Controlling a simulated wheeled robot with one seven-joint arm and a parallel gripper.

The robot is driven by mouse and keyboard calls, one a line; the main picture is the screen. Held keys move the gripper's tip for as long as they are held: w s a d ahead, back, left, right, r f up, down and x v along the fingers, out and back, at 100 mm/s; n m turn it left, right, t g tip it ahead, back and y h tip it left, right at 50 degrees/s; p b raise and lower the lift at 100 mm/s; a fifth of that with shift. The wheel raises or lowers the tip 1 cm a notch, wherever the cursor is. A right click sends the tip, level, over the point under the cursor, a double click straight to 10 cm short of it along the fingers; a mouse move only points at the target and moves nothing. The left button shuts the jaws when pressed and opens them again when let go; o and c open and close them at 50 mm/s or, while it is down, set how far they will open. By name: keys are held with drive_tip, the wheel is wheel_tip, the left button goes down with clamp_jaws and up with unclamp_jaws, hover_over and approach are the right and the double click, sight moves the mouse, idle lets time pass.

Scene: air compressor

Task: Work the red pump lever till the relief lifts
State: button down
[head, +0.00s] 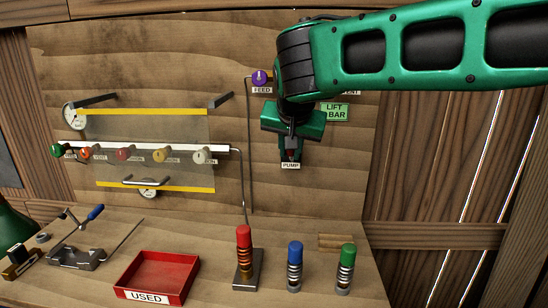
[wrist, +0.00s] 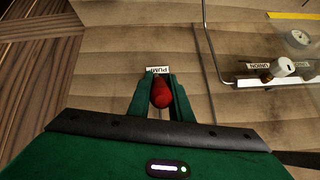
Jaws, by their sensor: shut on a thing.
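The red pump lever (wrist: 161,95) sits between the two green fingers of my gripper (wrist: 158,88) in the wrist view, just below the PUMP label (wrist: 158,69). In the head view my gripper (head: 291,150) points down in front of the wooden panel, above the PUMP label (head: 290,166); only a bit of red shows between the fingers. The jaws are shut on the lever. A red-topped spring unit (head: 244,238) stands on a metal block on the bench, at the foot of a thin pipe (head: 248,140). Which part is the relief is not labelled in view.
Blue-topped (head: 295,252) and green-topped (head: 347,256) spring units stand on the bench, right of the red one. A red USED tray (head: 165,261) and a blue-handled clamp (head: 94,213) are at left. The purple FEED knob (head: 260,77) and green LIFT BAR sign (head: 334,112) are near my arm.

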drive_tip(key=shift+w+d+r, duration=0.1)
drive_tip(key=shift+w+r, duration=0.1)
drive_tip(key=shift+w, duration=0.05)
drive_tip(key=c, duration=1.6)
unclamp_jaws()
drive_tip(key=shift+s, duration=0.2)
drive_tip(key=v, duration=1)
drive_tip(key=shift+r, duration=0.25)
